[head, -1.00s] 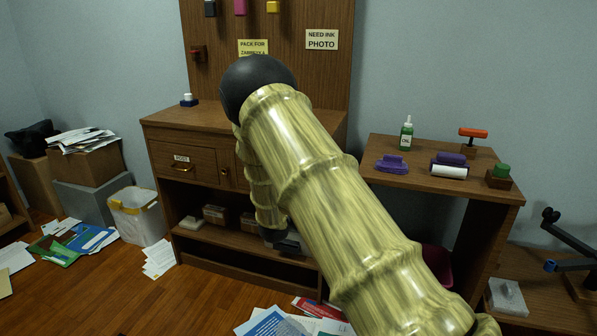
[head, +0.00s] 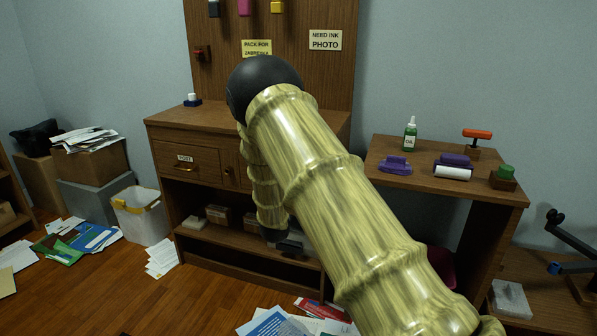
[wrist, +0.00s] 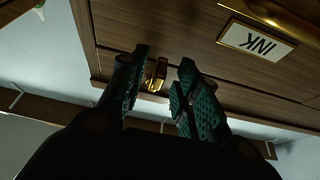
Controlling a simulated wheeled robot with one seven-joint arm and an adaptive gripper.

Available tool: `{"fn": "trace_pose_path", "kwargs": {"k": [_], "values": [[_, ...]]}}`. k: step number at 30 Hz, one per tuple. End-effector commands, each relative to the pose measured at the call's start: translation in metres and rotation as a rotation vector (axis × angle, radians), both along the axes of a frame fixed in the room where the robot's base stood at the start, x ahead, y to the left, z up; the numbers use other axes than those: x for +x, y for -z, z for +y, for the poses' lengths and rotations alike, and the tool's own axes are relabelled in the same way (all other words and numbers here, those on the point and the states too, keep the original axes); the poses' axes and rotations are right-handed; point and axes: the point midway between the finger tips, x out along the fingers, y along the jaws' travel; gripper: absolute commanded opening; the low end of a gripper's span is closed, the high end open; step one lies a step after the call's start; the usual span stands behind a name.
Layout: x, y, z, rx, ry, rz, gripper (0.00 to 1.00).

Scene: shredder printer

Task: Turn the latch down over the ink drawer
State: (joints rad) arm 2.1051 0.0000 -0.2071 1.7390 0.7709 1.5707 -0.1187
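The ink drawer (wrist: 185,35) has a wooden front and fills the top of the wrist view, which shows it upside down. Its brass-framed INK label (wrist: 257,41) is at the upper right. A small brass latch (wrist: 157,75) shows between and just beyond my gripper's fingers. My gripper (wrist: 163,75) is open, with dark fingers and teal ridged pads on either side of the latch. I cannot tell whether either finger touches it. In the head view my arm hides the ink drawer and the gripper. A small brass piece (head: 229,177) shows left of my arm.
The wooden cabinet (head: 165,123) has a POST drawer (head: 188,161) at left and an open shelf with boxes below. A side table (head: 440,187) at right holds a green bottle (head: 410,135) and stamps. A white bin (head: 142,218) and loose papers lie on the floor at left.

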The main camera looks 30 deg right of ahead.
Motion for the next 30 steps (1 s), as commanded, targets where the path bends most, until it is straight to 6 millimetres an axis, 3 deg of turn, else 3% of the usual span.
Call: {"fn": "trace_pose_path", "kwargs": {"k": [8, 21, 30], "values": [[-0.007, 0.006, 0.01, 0.0, -0.001, 0.002, 0.32], [-0.053, 0.035, 0.064, 0.0, -0.001, 0.003, 0.32], [-0.069, 0.045, 0.084, 0.0, -0.001, 0.0, 0.32]]}}
